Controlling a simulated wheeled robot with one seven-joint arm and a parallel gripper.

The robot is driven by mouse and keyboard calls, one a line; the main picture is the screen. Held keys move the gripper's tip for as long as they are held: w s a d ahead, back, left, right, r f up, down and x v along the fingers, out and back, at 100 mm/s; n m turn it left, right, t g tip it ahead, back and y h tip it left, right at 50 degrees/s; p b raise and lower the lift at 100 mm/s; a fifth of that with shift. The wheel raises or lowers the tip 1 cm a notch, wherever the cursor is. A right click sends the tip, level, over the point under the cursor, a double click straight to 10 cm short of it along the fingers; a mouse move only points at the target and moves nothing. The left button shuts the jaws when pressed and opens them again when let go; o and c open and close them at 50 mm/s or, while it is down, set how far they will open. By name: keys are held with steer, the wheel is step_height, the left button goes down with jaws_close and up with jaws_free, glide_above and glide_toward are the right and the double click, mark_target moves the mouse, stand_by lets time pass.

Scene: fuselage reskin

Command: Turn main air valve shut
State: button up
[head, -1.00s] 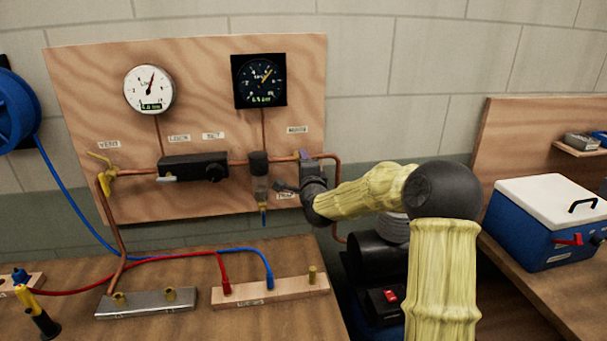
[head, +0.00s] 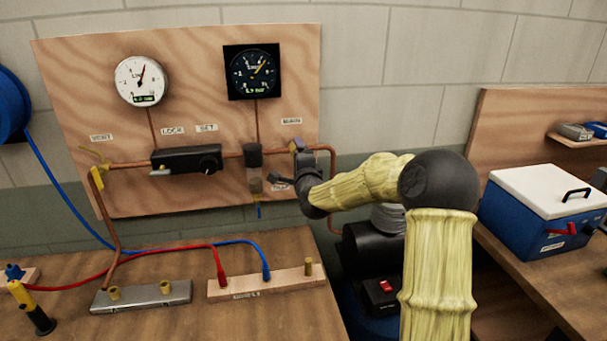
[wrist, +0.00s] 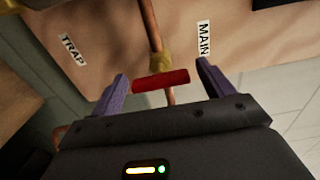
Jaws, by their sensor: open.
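The main air valve has a red lever handle (wrist: 161,81) on a brass body (wrist: 160,61) in the copper pipe, seen in the wrist view below the MAIN label (wrist: 204,40). The handle lies crosswise to the pipe in that picture. My gripper (wrist: 162,82) is open, with a purple finger on each side of the red handle and gaps to both. In the head view my gripper (head: 298,150) is at the right edge of the plywood board, and my gripper and wrist hide the valve there.
The plywood board (head: 75,60) carries two gauges (head: 141,80), a black regulator block (head: 186,160) and a yellow vent valve (head: 97,172). A glass trap (head: 255,180) hangs just left of my gripper. The bench below holds fittings and hoses. A TRAP label (wrist: 73,48) is near the left finger.

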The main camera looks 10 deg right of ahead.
steer(key=s+b, duration=0.3)
steer(key=s, duration=1.4)
steer(key=shift+s+a, duration=0.1)
steer(key=shift+a, duration=0.05)
steer(key=s+a+f+n+g+p, duration=0.1)
steer(key=s+f+n+g+p, duration=0.3)
steer(key=s+f+n+g, duration=0.5)
steer(key=s+d+f+n+g+p, duration=0.1)
steer(key=s+f+n+g, duration=0.3)
steer(key=s+n, duration=0.5)
steer(key=s+g+p, duration=0.1)
steer(key=s+g, duration=0.1)
steer(key=s, duration=0.2)
steer(key=shift+s+p, duration=0.3)
steer(key=shift+p, duration=0.1)
